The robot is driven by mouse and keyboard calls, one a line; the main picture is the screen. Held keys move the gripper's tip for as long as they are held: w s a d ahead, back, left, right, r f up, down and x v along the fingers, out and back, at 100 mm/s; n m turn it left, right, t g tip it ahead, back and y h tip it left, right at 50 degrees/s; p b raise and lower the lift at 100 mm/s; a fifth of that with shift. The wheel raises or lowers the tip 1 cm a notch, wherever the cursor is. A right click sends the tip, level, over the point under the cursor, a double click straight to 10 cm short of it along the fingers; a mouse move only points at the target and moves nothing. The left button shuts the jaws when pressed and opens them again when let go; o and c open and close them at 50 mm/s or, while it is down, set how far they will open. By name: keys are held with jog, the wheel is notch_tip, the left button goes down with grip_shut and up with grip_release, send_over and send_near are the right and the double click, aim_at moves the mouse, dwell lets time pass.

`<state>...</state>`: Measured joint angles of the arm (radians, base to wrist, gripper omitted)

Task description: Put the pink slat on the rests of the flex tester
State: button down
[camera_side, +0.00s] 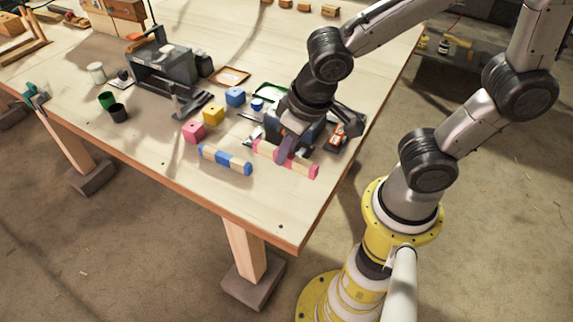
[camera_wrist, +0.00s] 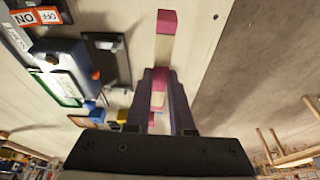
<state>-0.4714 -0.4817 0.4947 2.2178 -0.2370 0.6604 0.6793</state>
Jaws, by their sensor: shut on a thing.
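The pink slat (camera_side: 302,166), pale wood with pink bands and ends, is at the near right of the table. My gripper (camera_side: 286,152) is shut across its middle. In the wrist view the slat (camera_wrist: 163,48) runs lengthwise between the fingers (camera_wrist: 160,92), its far end beyond them. I cannot tell whether the slat touches the tabletop or hangs just above it. A grey frame-like device (camera_side: 163,66) stands at the back left, possibly the flex tester; its rests are not clear at this size.
A blue-banded slat (camera_side: 225,160) lies left of the pink one. Pink (camera_side: 193,132), yellow (camera_side: 213,115) and blue (camera_side: 235,97) blocks stand behind it. The front table corner is clear.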

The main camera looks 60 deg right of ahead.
jog(key=shift+r, duration=0.8)
jog(key=shift+s+d+n, duration=0.1)
jog(key=shift+s+n, duration=0.15)
jog(key=shift+n, duration=0.15)
jog(key=s+d+r, duration=0.5)
jog(key=s+d, duration=0.1)
jog(key=d, duration=0.3)
jog(key=w+f, duration=0.3)
jog(key=w, duration=0.1)
jog(key=w+f, duration=0.3)
jog(key=w, duration=0.2)
jog(key=w+f, duration=0.3)
jog(key=w, duration=0.1)
jog(key=shift+w+d+f, duration=0.2)
jog(key=shift+w+d, duration=0.15)
jog(key=shift+d, duration=0.05)
jog(key=shift+w+f, duration=0.2)
jog(key=shift+f, duration=0.05)
jog(key=shift+s+x, duration=0.15)
jog(key=shift+x, duration=0.65)
jog(key=shift+s+x, duration=0.15)
jog(key=shift+x, duration=0.65)
